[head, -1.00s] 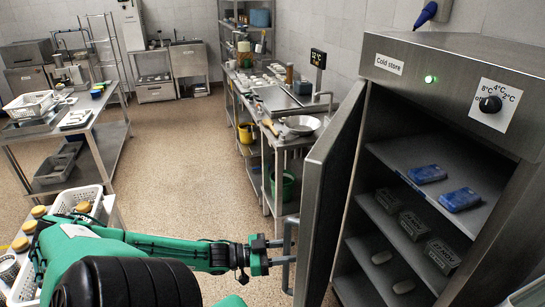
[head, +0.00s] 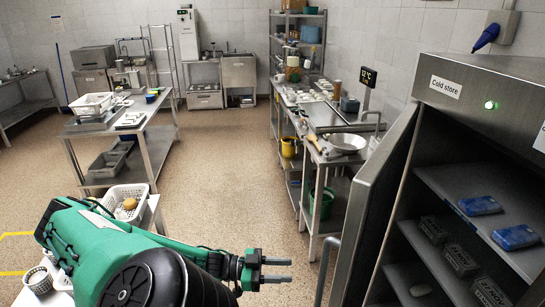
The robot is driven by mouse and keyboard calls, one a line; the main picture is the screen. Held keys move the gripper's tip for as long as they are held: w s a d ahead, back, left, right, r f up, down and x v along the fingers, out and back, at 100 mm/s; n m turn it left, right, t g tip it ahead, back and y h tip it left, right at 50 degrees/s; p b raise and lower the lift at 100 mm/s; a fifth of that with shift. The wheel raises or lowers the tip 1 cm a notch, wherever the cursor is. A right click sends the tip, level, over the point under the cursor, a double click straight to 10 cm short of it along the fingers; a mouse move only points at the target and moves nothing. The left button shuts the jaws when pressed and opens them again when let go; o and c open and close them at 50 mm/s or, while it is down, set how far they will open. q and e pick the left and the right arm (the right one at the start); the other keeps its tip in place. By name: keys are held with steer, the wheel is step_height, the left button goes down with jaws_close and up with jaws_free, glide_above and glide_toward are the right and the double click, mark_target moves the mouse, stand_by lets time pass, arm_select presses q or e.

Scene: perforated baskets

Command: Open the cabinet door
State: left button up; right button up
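The cold store cabinet (head: 490,68) stands at the right with its door (head: 375,210) swung open toward me. The door's bar handle (head: 326,270) is on its outer face, at the left. My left gripper (head: 288,269) is to the left of the handle, apart from it. Its two fingers point right with a gap between them and nothing in the gap. Inside the cabinet, blue packs (head: 497,222) lie on the upper shelf and grey baskets (head: 460,260) sit on the shelf below. My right gripper is not in view.
A steel counter (head: 318,145) with pans and a green bucket (head: 322,203) below it stands behind the door. A table (head: 150,130) with white baskets is at the left. Open floor (head: 225,190) lies between them. A white perforated basket (head: 122,203) is near my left arm.

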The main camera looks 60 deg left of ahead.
arm_select(q)
steer(key=shift+v, duration=1.15)
